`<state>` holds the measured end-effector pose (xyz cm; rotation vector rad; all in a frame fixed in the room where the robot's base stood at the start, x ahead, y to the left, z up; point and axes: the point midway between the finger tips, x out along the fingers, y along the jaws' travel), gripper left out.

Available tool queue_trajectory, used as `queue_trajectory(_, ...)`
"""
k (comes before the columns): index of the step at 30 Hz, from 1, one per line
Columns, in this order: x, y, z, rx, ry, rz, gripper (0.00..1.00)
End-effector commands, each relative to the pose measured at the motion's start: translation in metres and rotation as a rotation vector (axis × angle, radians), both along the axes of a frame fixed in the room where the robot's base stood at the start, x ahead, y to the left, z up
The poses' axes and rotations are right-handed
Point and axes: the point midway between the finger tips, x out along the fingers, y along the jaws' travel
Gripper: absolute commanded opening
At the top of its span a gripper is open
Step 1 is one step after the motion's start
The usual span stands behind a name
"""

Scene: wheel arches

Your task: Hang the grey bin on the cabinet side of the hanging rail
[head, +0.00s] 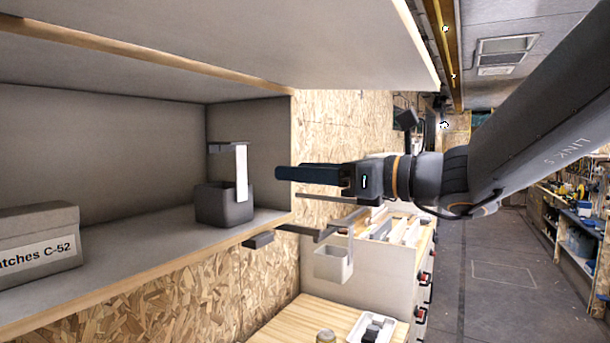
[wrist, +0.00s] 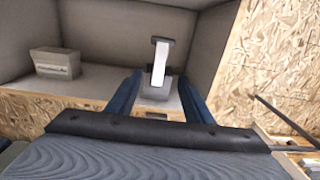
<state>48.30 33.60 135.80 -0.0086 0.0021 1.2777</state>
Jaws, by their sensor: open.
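A dark grey bin (head: 224,206) stands upright on the cabinet shelf near its right end, with a tall pale strip and a hooked top rising from it. In the wrist view the bin (wrist: 157,92) shows between and beyond my fingers. My gripper (head: 278,173) is open and empty, to the right of the bin's strip and apart from it. The hanging rail (head: 345,221) sticks out below the shelf's right end. A lighter bin (head: 333,263) hangs below it on a strip.
A grey labelled box (head: 38,245) stands on the shelf at left. The cabinet's upper panel (head: 230,35) overhangs the shelf. A wooden worktop (head: 290,318) with a white tray (head: 372,328) lies below. A chipboard wall (head: 325,130) stands behind my gripper. Open floor (head: 500,270) is at right.

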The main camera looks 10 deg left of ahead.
Motion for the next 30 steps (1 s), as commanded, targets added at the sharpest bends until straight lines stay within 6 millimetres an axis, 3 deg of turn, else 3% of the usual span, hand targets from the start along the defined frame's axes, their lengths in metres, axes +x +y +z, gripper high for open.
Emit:
queue_trajectory(8, 0.005, 0.018, 0.002, 0.011, 0.004, 0.001, 0.47)
queue_trajectory(30, 0.028, 0.095, 0.002, 0.009, 0.005, 0.0, 0.47)
